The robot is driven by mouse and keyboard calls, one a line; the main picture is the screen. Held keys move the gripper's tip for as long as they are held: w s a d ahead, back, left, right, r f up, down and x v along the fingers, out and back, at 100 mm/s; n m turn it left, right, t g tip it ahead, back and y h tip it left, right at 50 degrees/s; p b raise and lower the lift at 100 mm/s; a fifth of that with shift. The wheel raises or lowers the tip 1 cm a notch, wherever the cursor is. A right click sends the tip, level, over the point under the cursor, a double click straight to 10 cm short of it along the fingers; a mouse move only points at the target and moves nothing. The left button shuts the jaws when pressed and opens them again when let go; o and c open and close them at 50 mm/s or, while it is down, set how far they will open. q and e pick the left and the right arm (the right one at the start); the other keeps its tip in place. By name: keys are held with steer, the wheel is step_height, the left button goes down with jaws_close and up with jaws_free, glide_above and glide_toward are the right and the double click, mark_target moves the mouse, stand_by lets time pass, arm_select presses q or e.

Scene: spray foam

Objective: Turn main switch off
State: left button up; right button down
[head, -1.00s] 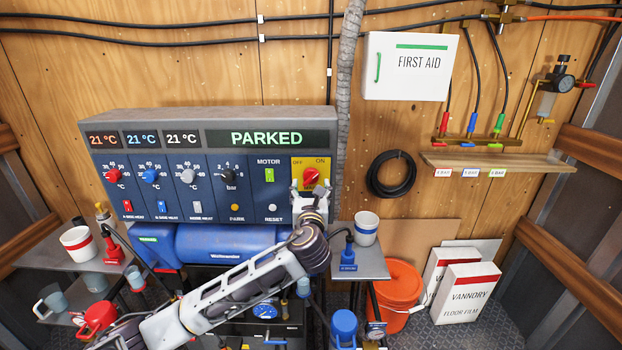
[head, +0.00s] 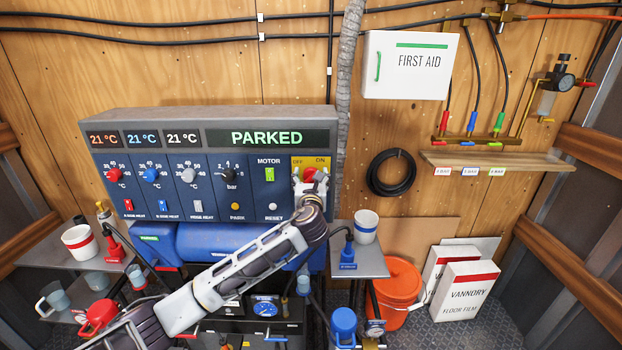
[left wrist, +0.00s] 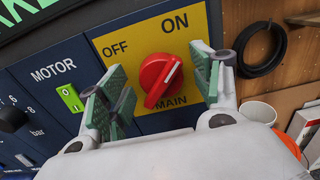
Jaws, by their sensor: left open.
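The main switch (left wrist: 160,80) is a red rotary knob on a yellow plate (left wrist: 118,38) marked OFF, ON and MAIN. Its white pointer line tilts up and right, toward ON. In the head view the red knob (head: 310,174) is partly hidden behind my gripper at the right end of the blue control panel (head: 140,208). My left gripper (left wrist: 160,85) is open, with its green-padded fingers on either side of the knob and visible gaps to it. It also shows in the head view (head: 310,182). My right gripper is not in view.
The panel display (head: 267,137) reads PARKED. A green MOTOR switch (left wrist: 70,97) sits left of the yellow plate. A side shelf (head: 372,265) holds a white cup (head: 365,227) below right of the panel. A grey hose (head: 347,90) runs down the wall beside the panel.

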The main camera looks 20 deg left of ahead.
arm_select(q)
steer(key=shift+c, duration=0.5)
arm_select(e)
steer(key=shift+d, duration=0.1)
arm_select(q)
steer(key=c, duration=0.9)
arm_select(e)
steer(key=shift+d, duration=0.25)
